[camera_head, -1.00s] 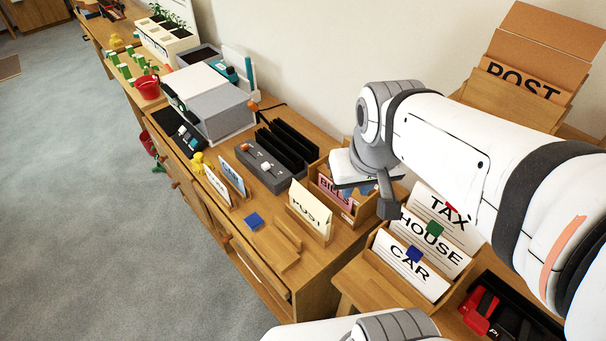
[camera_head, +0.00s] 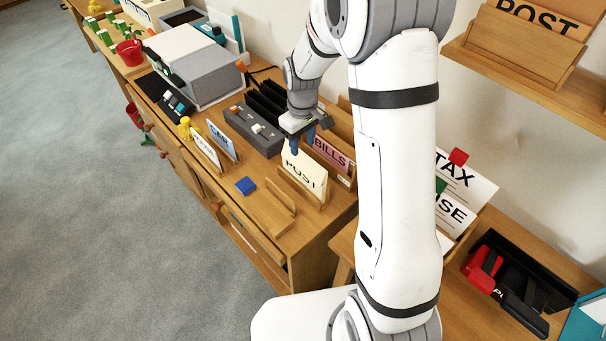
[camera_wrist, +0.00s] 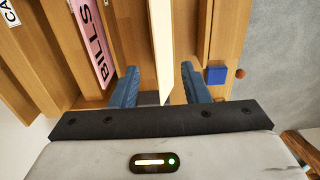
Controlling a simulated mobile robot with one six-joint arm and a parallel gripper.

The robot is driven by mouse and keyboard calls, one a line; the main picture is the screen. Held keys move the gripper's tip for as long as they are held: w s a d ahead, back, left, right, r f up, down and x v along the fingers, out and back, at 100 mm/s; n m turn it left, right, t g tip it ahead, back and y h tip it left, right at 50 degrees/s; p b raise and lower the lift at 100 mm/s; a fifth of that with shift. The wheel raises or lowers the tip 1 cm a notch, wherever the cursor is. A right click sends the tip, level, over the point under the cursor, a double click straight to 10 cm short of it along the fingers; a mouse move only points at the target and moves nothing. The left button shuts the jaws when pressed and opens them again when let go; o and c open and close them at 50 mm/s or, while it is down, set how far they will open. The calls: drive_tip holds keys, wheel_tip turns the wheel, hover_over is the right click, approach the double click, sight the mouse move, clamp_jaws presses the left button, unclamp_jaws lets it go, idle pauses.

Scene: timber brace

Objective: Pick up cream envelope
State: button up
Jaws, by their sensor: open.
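In the wrist view my gripper's blue fingers (camera_wrist: 160,75) are apart. The envelope (camera_wrist: 164,40) shows edge-on between them, nearer the right finger, with a gap visible on each side. Whether the fingertips reach below its top edge is hard to tell.
A pink BILLS card (camera_head: 331,154) stands in a wooden rack close behind the envelope. A grey box with knobs (camera_head: 255,132) and black slots are to the left. An empty wooden holder (camera_head: 272,212) and a blue block (camera_head: 246,185) lie in front.

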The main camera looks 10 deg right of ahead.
sight(302, 156)
wheel_tip(302, 156, down, 8)
drive_tip(key=shift+s+a+r+p, duration=0.1)
drive_tip(key=shift+a+r+p, duration=0.05)
drive_tip(key=shift+p, duration=0.55)
drive_tip(key=shift+c, duration=0.2)
clamp_jaws()
drive_tip(key=shift+r, duration=0.1)
